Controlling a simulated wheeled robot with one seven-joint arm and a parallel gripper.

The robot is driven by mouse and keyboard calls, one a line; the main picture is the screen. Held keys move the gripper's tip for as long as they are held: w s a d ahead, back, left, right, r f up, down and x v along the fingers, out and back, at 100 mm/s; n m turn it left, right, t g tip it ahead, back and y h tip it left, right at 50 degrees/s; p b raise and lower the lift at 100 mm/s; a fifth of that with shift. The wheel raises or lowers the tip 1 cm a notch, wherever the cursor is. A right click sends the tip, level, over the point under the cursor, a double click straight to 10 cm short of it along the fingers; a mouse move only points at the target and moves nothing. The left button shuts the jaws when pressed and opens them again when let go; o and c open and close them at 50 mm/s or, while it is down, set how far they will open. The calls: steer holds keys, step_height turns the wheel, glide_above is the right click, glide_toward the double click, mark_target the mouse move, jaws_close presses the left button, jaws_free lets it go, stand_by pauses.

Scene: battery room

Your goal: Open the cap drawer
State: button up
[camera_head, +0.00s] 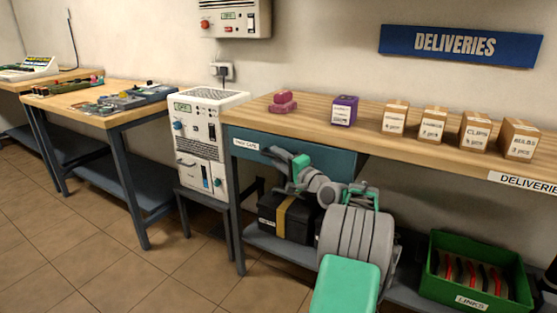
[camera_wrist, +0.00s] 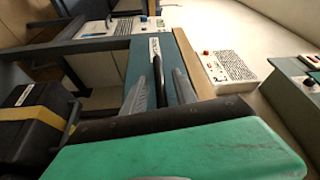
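The cap drawer (camera_head: 262,148) is the blue-grey front under the left end of the deliveries bench. It looks shut, with a white label at its left end. In the wrist view its front (camera_wrist: 166,50) runs away from me beside the wooden top. My gripper (camera_head: 282,161) is at the middle of the drawer front, and my wrist covers part of the front. In the wrist view the two grey fingers of my gripper (camera_wrist: 160,90) stand apart. A dark bar, perhaps the handle, shows between them; I cannot tell whether they touch it.
On the bench (camera_head: 305,123) stand pink pieces (camera_head: 284,103), a purple box (camera_head: 344,110) and several cardboard boxes. A black case with a yellow strap (camera_head: 285,217) and a green crate (camera_head: 470,295) are on the lower shelf. A white charger unit (camera_head: 205,130) stands left of the bench.

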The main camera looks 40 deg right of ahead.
jaws_close()
stand_by(1.3)
